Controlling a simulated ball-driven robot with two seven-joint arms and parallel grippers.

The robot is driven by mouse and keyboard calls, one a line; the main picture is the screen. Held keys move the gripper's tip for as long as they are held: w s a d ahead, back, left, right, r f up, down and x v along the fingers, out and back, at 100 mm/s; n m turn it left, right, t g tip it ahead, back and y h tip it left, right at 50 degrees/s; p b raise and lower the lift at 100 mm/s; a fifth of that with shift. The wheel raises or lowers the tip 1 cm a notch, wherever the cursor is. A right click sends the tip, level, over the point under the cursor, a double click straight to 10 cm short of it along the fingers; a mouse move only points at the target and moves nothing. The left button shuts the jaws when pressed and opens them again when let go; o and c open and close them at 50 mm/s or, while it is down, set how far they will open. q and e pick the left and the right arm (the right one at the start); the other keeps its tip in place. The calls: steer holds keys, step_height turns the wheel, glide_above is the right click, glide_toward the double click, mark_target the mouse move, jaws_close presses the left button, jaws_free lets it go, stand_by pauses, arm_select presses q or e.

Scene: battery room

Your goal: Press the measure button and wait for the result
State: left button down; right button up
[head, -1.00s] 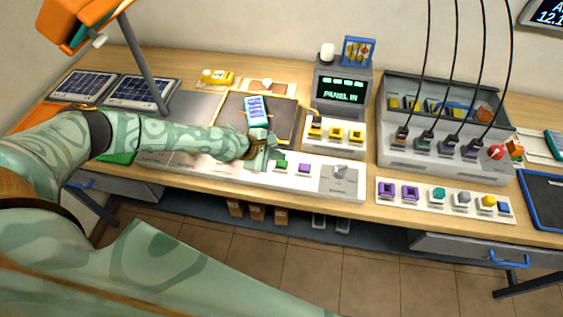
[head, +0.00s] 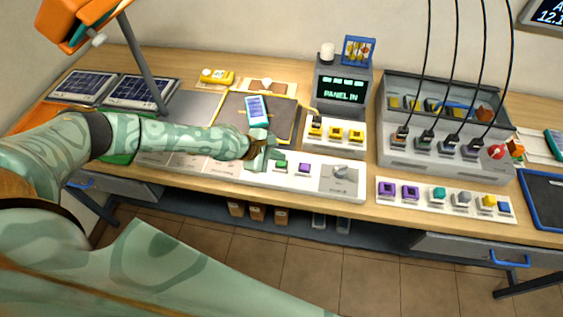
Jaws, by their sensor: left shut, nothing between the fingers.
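My left gripper (head: 266,155) is shut and empty, low over the white button strip (head: 326,188) at the table's front. A green button (head: 281,164) is just right of its fingertips, and a purple button (head: 304,168) is farther right. I cannot read their labels or tell whether the fingers touch anything. A tester display (head: 342,91) behind reads "PANEL IN" in green. A small blue solar panel (head: 256,106) lies on a dark pad (head: 283,118) behind the gripper. My right gripper is not in view.
Three yellow connectors stand on a white block (head: 334,148) below the display. A grey rack (head: 443,158) with hanging black cables is to the right, with a strip of coloured pieces (head: 445,206) in front. A lamp pole (head: 147,67) rises at left, near two larger solar panels (head: 136,92).

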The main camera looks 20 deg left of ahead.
mark_target(278, 164)
arm_select(q)
steer(key=shift+f, duration=0.25)
steer(key=shift+f+b, duration=0.35)
steer(key=shift+f, duration=0.05)
stand_by(0.5)
steer(key=shift+r, duration=0.15)
steer(key=shift+r+p, duration=0.7)
steer(key=shift+p, duration=0.05)
step_height(278, 164, up, 5)
steer(key=p, duration=0.5)
steer(key=shift+s+d, duration=0.1)
stand_by(0.7)
